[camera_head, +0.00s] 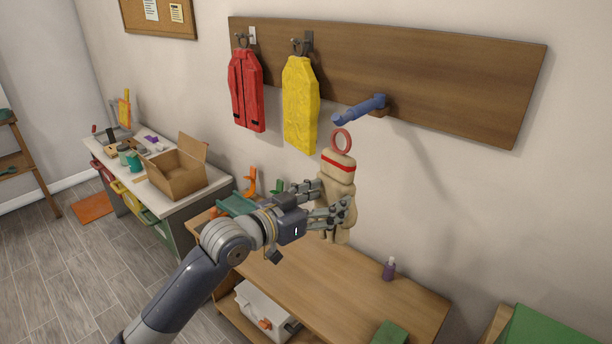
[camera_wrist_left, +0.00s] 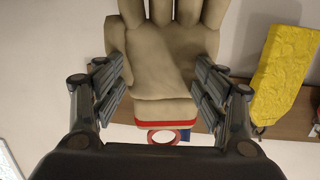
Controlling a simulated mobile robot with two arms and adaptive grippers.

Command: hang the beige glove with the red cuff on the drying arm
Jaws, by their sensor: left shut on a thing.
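The beige glove (camera_head: 340,188) hangs fingers down with its red cuff band (camera_head: 337,162) up. A red loop (camera_head: 342,139) stands above the cuff. My left gripper (camera_head: 326,201) is shut on the glove, its fingers on both sides of it. The blue drying arm (camera_head: 360,109) sticks out from the wall board, above the loop in the head view; the two look apart. In the left wrist view the glove (camera_wrist_left: 165,65) lies between the finger pads, with the loop (camera_wrist_left: 165,136) at its lower end and a bit of blue behind it. My right gripper is not in view.
A red apron-like item (camera_head: 246,90) and a yellow one (camera_head: 300,105) hang left of the drying arm on the wooden board (camera_head: 450,85). Below is a wooden bench (camera_head: 340,275) with a purple bottle (camera_head: 389,269). A cardboard box (camera_head: 177,172) stands on the left table.

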